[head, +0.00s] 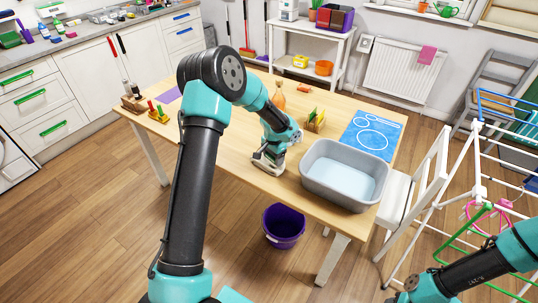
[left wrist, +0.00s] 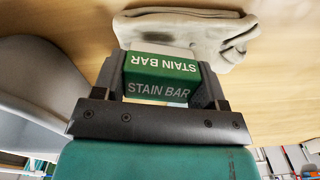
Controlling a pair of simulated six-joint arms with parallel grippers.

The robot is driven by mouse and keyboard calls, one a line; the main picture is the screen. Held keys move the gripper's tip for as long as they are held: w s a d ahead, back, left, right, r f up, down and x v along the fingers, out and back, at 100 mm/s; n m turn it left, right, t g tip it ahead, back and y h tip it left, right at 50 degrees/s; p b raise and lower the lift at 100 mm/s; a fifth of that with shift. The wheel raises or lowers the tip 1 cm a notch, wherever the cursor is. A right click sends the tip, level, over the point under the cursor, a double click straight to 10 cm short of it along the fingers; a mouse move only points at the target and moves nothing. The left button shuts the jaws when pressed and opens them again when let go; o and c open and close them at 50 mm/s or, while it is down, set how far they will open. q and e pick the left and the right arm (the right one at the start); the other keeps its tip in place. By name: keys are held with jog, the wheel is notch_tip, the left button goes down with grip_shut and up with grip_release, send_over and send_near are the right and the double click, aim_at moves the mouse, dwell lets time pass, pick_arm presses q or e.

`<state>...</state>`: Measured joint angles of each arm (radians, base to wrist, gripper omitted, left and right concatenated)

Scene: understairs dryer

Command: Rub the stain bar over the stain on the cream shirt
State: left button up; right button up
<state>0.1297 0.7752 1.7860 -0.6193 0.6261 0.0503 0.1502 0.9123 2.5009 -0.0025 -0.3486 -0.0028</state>
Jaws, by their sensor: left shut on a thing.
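My left gripper (head: 268,160) is low over the wooden table, left of the grey basin. In the left wrist view, my left gripper (left wrist: 160,95) is shut on the stain bar (left wrist: 161,66), a block with a green wrapper and white lettering. The cream shirt (left wrist: 195,28) lies folded on the table just beyond the bar; whether they touch I cannot tell. In the head view my left arm and gripper largely hide the bar and shirt. My right gripper is out of view; only its arm shows at lower right.
The grey basin (head: 318,186) holding water stands right of my left gripper. Behind it lies a blue mat (head: 360,145) with white outlines. A purple bucket (head: 283,228) is on the floor; a drying rack (head: 480,190) stands right.

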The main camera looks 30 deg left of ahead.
pick_arm(q)
jog(key=d, duration=0.3)
jog(key=shift+s+d, duration=0.1)
jog(key=shift+s, duration=0.15)
jog(key=shift+d+r, duration=0.15)
notch_tip(320, 180, up, 8)
dwell(0.3)
dwell(0.7)
jog(key=shift+f, duration=0.2)
